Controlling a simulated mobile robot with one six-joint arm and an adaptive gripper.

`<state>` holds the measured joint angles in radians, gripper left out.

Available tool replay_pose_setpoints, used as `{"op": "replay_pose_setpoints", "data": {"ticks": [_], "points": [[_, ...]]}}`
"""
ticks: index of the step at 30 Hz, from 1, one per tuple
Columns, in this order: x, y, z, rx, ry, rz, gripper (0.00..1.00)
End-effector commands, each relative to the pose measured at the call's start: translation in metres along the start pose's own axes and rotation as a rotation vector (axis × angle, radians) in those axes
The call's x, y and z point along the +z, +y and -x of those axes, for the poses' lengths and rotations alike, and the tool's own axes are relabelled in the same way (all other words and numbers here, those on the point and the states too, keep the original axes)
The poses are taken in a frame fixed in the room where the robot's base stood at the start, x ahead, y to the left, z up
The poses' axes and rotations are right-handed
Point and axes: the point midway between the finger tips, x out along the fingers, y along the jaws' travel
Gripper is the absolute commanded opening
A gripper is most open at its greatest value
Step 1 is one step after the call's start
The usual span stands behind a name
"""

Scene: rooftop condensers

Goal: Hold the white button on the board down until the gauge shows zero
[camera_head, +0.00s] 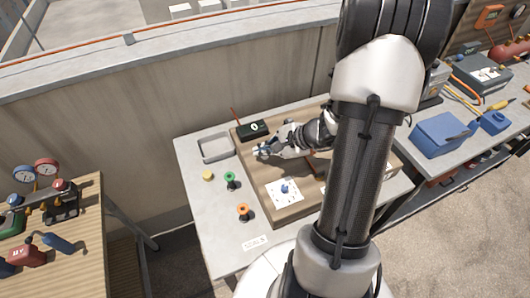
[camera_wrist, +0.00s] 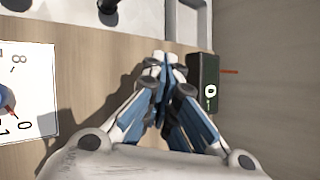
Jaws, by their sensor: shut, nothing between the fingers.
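My gripper (camera_head: 262,151) is shut and empty over the far left part of the wooden board (camera_head: 258,180). In the wrist view its fingertips (camera_wrist: 165,62) meet beside a small black box (camera_wrist: 203,70) that bears a white 0-shaped mark; the box (camera_head: 250,131) stands at the board's far left corner. A white dial card (camera_wrist: 38,75) with numbers and a red pointer near 0 lies to the left; in the head view the card (camera_head: 278,199) has a blue knob (camera_head: 285,188) in its middle. I cannot make out the white button; the fingers may hide it.
A grey tray (camera_head: 215,158) and yellow, green (camera_head: 230,180) and orange (camera_head: 243,211) pieces stand left of the board. A bench with paired gauges (camera_head: 35,172) is at far left. A blue box (camera_head: 438,132) sits on the right table. A wall runs behind.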

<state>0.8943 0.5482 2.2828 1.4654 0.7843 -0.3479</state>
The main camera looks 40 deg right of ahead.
Motion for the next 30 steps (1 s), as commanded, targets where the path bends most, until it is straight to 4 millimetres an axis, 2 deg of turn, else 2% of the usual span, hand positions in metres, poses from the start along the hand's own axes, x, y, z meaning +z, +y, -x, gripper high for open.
{"op": "replay_pose_setpoints", "data": {"ticks": [22, 30], "points": [[0.0001, 0.0001, 0.0001, 0.001, 0.000, 0.000, 0.00], [0.0062, -0.0061, 0.0085, 0.000, 0.000, 0.000, 0.00]]}}
